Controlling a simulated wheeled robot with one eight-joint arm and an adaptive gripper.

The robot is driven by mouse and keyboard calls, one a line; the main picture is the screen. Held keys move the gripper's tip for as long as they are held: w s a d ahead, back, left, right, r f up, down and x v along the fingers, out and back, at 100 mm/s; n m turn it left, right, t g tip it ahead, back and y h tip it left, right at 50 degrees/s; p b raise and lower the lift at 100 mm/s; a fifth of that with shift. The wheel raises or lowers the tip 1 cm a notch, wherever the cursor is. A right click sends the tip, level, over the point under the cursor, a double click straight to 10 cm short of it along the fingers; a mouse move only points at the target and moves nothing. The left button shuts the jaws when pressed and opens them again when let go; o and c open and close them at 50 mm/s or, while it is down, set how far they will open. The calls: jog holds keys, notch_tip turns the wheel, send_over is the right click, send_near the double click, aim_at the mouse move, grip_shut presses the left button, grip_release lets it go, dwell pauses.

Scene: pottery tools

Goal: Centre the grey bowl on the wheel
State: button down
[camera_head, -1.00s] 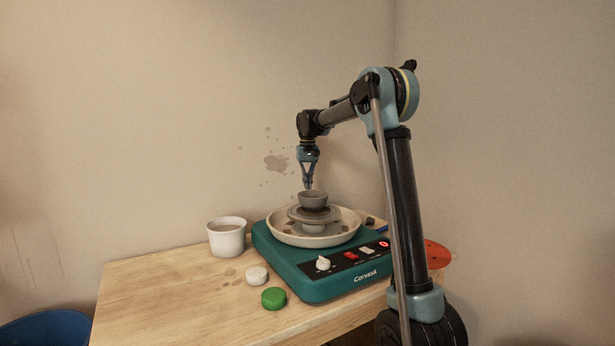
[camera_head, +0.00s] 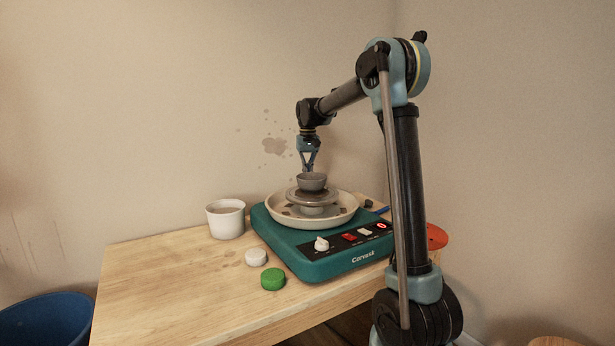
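The grey bowl (camera_head: 311,183) sits upright on the wheel head (camera_head: 311,196) of the pottery wheel. The wheel head stands inside a cream splash pan (camera_head: 279,214) on the teal wheel base (camera_head: 318,270). The bowl looks near the middle of the wheel head, but I cannot tell how exactly it is centred. My gripper (camera_head: 308,170) points down at the bowl, with its tips at the bowl's rim or just behind it. Whether the tips touch the bowl, and how far apart they are, is too small to tell.
A white tub (camera_head: 226,220) stands left of the wheel. A white round piece (camera_head: 256,257) and a green round piece (camera_head: 272,279) lie in front of it. A red disc (camera_head: 436,237) is behind my arm at right. The table's (camera_head: 165,285) left part is clear. A blue bucket (camera_head: 50,320) stands at lower left.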

jog(key=shift+s+d, duration=0.25)
jog(key=shift+s, duration=0.9)
